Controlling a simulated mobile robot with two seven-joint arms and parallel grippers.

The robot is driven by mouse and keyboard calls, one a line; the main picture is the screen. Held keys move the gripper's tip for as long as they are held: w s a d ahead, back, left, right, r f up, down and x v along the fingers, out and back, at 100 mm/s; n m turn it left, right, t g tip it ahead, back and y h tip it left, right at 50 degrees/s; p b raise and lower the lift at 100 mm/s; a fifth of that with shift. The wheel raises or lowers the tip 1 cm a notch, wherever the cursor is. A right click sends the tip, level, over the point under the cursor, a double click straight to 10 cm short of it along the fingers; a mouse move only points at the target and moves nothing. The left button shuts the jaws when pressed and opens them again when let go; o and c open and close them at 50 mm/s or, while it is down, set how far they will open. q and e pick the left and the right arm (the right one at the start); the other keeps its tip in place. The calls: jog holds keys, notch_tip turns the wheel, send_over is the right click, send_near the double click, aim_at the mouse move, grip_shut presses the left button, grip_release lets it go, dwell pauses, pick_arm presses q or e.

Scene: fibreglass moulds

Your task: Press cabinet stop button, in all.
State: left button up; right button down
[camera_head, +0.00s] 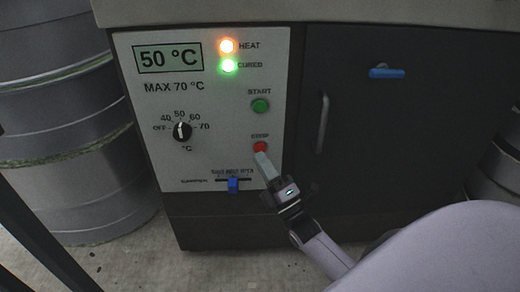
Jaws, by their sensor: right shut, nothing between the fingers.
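The red stop button (260,147) is low on the right side of the cabinet's white control panel (215,130), under a small label. My right gripper (262,158) is shut and empty, with its fingertips at the lower edge of the button. I cannot tell whether the tips touch it or whether it is pushed in. The green start button (260,105) sits above it. The orange heat lamp (227,46) and the green cured lamp (229,66) are both lit. The display (168,57) reads 50 °C. My left gripper is not in view.
A black knob (182,131) points near 50. A blue slider (233,184) sits below the panel's middle, left of my gripper. The dark cabinet door (400,130) has a grey handle (323,123) and a blue latch (387,73). Grey drums (75,150) stand at left.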

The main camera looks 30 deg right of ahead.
jog(key=shift+w, duration=0.1)
jog(key=shift+w+d, duration=0.25)
jog(key=shift+w, duration=0.15)
dwell(0.4)
jog(key=shift+w+d+b, duration=0.2)
jog(key=shift+b, duration=0.15)
dwell(0.4)
jog(key=shift+s+a+p, duration=0.45)
jog(key=shift+s+p, duration=0.05)
jog(key=shift+s, duration=0.2)
